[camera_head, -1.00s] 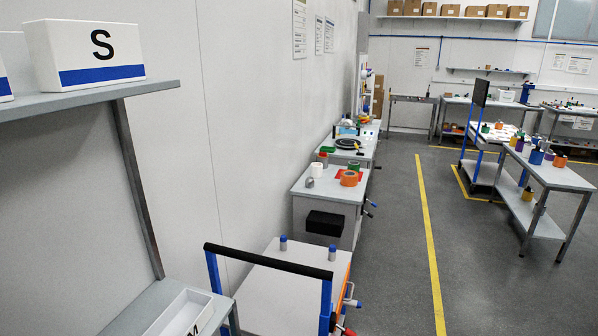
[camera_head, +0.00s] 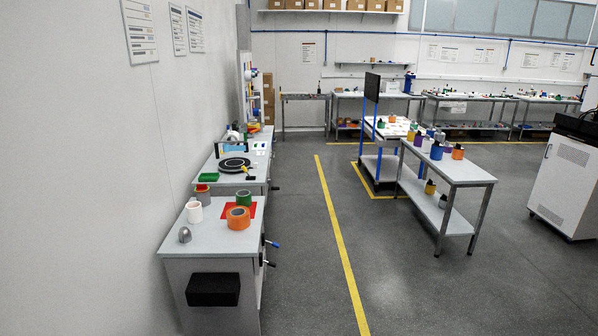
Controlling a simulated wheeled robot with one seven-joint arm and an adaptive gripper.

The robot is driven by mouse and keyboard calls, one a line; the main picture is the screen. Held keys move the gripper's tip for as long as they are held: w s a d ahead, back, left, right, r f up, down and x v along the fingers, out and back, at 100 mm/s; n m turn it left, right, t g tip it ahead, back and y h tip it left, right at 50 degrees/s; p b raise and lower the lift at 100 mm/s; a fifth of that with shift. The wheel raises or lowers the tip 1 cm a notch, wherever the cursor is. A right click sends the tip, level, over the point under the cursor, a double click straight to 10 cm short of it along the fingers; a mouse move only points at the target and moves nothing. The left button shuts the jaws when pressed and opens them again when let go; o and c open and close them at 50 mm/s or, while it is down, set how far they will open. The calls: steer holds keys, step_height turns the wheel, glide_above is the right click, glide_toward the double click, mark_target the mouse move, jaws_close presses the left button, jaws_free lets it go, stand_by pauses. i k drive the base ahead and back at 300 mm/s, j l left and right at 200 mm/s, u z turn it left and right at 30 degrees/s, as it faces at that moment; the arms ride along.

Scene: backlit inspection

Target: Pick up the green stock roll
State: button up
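A green roll (camera_head: 244,197) stands on the near grey workbench (camera_head: 208,238) at the left. It is at the back of a red mat (camera_head: 259,207), just behind an orange roll (camera_head: 238,219) that partly overlaps it in view. A smaller green item (camera_head: 381,124) shows on the white-topped table (camera_head: 391,130) farther back; it is too small to tell what it is. My gripper is not in view.
A white roll (camera_head: 194,212), a grey dome (camera_head: 185,235) and a red-topped grey cylinder (camera_head: 203,195) share the near bench. A black block (camera_head: 213,290) is on its front. A two-level table (camera_head: 455,172) stands right. Grey floor (camera_head: 310,260) with a yellow line lies open between.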

mark_target(244, 197)
steer(key=i, duration=2.1)
steer(key=i+l+u, duration=0.2)
steer(key=i, duration=0.3)
steer(key=i+u, duration=0.25)
steer(key=i, duration=0.3)
steer(key=i+l+u, duration=0.2)
steer(key=i, duration=0.25)
steer(key=i+l+u, duration=0.25)
steer(key=i+l, duration=0.2)
